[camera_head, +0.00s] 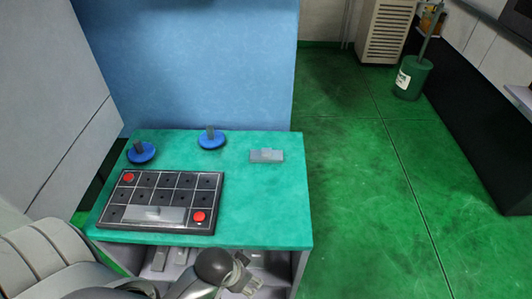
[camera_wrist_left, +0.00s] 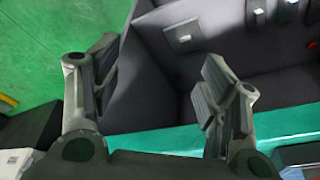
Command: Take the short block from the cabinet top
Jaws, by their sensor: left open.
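The green cabinet top (camera_head: 245,215) carries a small grey stepped block (camera_head: 266,155) near its right side; it may be the short block. A longer grey block (camera_head: 155,214) lies on a black gridded tray (camera_head: 108,212) at the front left. Two blue round bases, one at the back (camera_head: 212,141) and one at the left (camera_head: 141,153), each hold a small dark upright piece. My left gripper (camera_head: 243,280) is low at the cabinet's front, below the top's edge. In the left wrist view its fingers (camera_wrist_left: 158,68) are spread with nothing between them. My right gripper is not in view.
The cabinet's open front (camera_head: 178,258) holds several grey blocks; a block (camera_wrist_left: 185,38) shows inside in the wrist view. A blue panel (camera_head: 210,65) stands behind the cabinet. Green floor (camera_head: 365,190) is clear to the right. A green bin (camera_head: 412,78) stands far right.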

